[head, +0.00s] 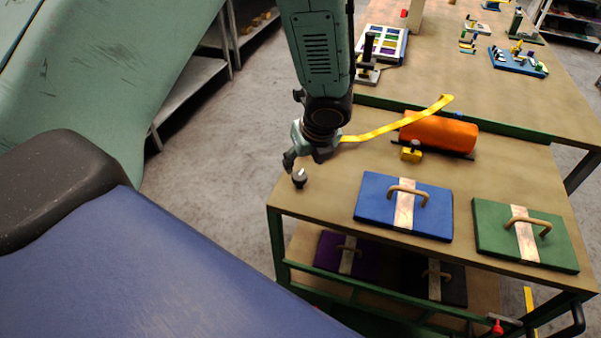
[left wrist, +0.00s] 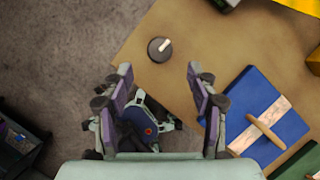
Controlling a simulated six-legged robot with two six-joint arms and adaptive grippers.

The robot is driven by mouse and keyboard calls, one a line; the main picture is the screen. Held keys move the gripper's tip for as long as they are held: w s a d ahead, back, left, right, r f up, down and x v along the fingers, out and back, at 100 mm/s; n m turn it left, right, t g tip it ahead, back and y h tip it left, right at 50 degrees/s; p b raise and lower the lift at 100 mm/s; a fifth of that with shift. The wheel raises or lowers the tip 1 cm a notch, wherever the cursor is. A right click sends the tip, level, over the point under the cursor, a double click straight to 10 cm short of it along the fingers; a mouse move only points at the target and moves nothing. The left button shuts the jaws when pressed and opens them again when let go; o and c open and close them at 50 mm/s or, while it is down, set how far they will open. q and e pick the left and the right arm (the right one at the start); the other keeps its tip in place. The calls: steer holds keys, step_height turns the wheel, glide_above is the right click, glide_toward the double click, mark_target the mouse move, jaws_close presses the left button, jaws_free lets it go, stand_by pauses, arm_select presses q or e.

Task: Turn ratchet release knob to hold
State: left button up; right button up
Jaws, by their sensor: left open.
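The knob (head: 300,177) is a small dark round piece with a pale pointer bar on top, near the left corner of the wooden table. In the left wrist view the knob (left wrist: 160,49) lies beyond the fingertips, roughly midway between them, with its pale bar slanting toward the upper right. My left gripper (head: 298,158) hangs just above the knob in the head view. In the left wrist view my left gripper (left wrist: 158,75) is open, with nothing between its fingers. The knob's markings are too small to read. My right gripper is not in view.
A blue panel with a handle (head: 433,216) and a green panel (head: 490,228) lie to the right on the table (head: 330,205). An orange roll (head: 440,132), a yellow strap (head: 385,129) and a small yellow block (head: 411,153) sit behind. Lower shelf holds dark panels.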

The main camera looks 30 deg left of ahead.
mark_target(300, 175)
arm_select(q)
steer(key=b+x, duration=0.2)
steer(key=x, duration=0.5)
steer(key=shift+f, duration=0.2)
steer(key=c, duration=1.1)
steer(key=shift+n+p, duration=0.4)
steer(key=shift+p, duration=0.1)
steer(key=shift+c, duration=0.2)
steer(key=shift+w, duration=0.1)
steer(key=o, duration=1.1)
steer(key=shift+o, duration=0.2)
